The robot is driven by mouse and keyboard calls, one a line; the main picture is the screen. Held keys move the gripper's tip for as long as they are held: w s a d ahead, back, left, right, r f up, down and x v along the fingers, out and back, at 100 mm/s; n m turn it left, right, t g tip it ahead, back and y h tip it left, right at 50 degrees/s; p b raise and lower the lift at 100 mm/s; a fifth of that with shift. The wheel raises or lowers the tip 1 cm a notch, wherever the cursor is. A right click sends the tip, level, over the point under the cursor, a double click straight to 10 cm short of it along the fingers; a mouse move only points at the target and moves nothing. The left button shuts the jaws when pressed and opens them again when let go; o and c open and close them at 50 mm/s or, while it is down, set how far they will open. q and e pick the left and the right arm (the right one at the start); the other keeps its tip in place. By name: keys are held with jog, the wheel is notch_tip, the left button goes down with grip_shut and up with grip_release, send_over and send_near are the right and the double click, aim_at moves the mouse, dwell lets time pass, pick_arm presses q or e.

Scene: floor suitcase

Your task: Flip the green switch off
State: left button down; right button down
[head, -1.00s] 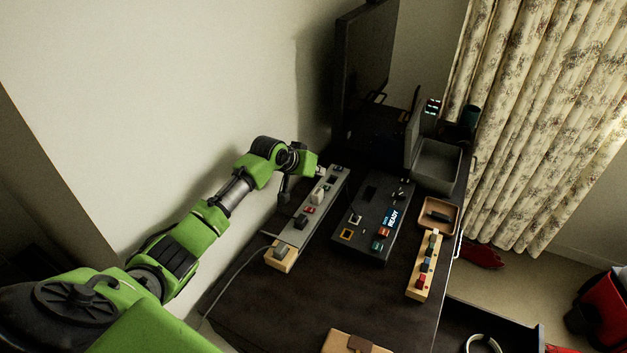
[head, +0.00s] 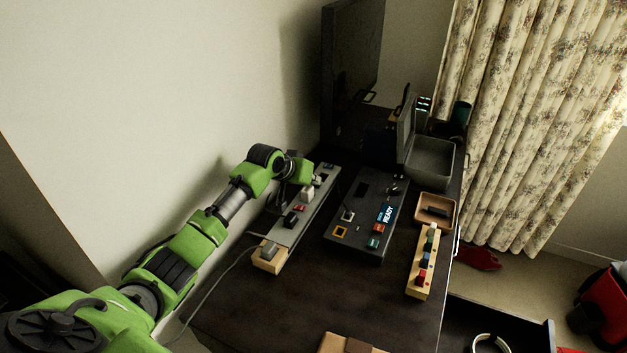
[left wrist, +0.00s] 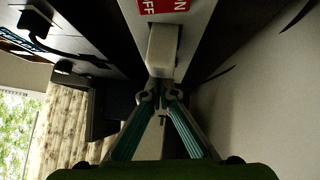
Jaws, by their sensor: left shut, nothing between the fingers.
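A small green piece (head: 373,242) shows on the dark control panel (head: 352,205), near its front edge. I cannot tell whether it is the green switch. My left gripper (head: 298,189) is over the left side of the long grey switch strip (head: 285,235), away from that piece. In the left wrist view its teal fingers (left wrist: 160,92) are shut and empty. Their tips are close to a pale block-shaped switch (left wrist: 163,45), beside a red ON/OFF label (left wrist: 163,5). I cannot tell whether they touch. In the head view a white switch (head: 308,194) stands beside the gripper.
A wooden strip with coloured blocks (head: 418,285) and a small brown tray (head: 421,214) lie to the right. The wall is close on the left. The desk's front middle is clear.

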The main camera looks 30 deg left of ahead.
pick_arm(q)
jog(key=shift+d+p, duration=0.1)
jog(key=shift+p, duration=0.3)
jog(key=shift+s+d+f+m+y+p, duration=0.1)
jog(key=shift+d+f+m+y+p, duration=0.25)
jog(key=shift+y+p, duration=0.65)
jog(key=shift+f, duration=0.2)
jog(key=shift+a, duration=0.15)
